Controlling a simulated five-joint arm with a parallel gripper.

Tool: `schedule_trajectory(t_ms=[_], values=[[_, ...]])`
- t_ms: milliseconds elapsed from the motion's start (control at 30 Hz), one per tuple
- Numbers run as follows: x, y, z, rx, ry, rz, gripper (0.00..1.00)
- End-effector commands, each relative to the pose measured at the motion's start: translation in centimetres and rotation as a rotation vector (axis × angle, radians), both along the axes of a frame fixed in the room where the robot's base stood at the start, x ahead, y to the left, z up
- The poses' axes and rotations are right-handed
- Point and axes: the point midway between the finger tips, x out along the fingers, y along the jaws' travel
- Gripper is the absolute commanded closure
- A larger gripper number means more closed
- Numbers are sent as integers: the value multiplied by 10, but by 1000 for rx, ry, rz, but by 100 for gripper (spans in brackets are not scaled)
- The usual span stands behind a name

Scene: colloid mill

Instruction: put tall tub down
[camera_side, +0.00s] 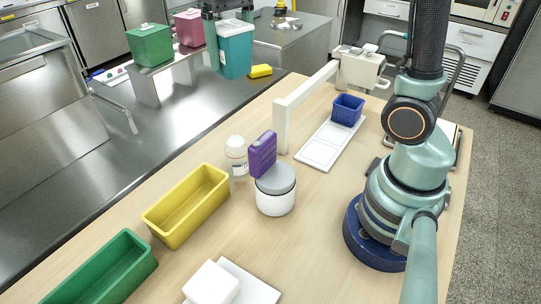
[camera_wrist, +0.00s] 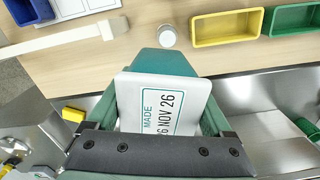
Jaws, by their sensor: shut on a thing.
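The tall tub (camera_side: 235,52) is teal, with straight sides narrowing downward. My gripper (camera_side: 228,8) is shut on it at its top and holds it upright, at the right of the pink tub at the back. In the wrist view my gripper (camera_wrist: 160,108) has the tub's white lid (camera_wrist: 162,100) between its fingers, with a label reading "MADE" and "6 NOV 26". The tub's teal body (camera_wrist: 165,62) shows beyond the lid. I cannot tell how far its base is above the steel surface.
A green tub (camera_side: 150,45) and a pink tub (camera_side: 189,28) stand on a raised steel shelf. A yellow block (camera_side: 260,71) lies near the held tub.

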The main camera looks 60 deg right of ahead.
Motion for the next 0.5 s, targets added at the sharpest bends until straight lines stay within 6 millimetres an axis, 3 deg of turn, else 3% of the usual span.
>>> schedule_trajectory(t_ms=[200, 500], values=[[5, 0, 19, 0, -1, -47, 100], [5, 1, 19, 0, 0, -47, 100]])
